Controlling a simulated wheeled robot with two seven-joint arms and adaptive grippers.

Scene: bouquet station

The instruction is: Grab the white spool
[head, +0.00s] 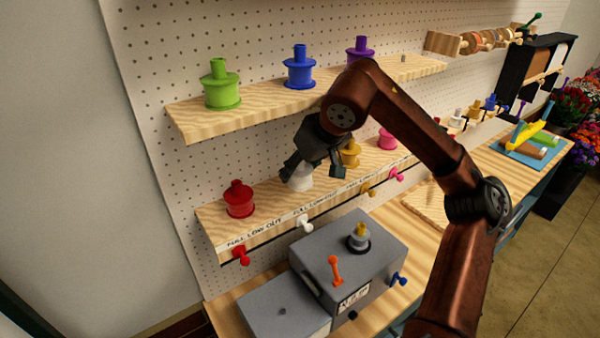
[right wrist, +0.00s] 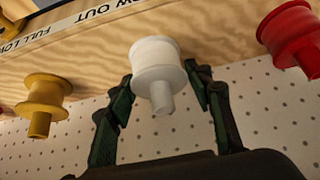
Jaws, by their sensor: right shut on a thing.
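The white spool (head: 301,181) is at the lower shelf (head: 270,226), between the red spool (head: 239,200) and the yellow spool (head: 351,153). My right gripper (head: 314,171) reaches it from above, with one finger on each side and partly covering it. In the right wrist view the white spool (right wrist: 158,72) sits between the two fingers of my right gripper (right wrist: 162,82), which is shut on it. Whether its base still touches the shelf cannot be told. My left gripper is not in view.
The upper shelf (head: 185,123) above holds green, blue and purple spools. A pink spool (head: 387,138) stands farther right on the lower shelf. Colored pegs line the lower shelf's front. A grey machine (head: 350,255) with an orange lever stands on the bench below.

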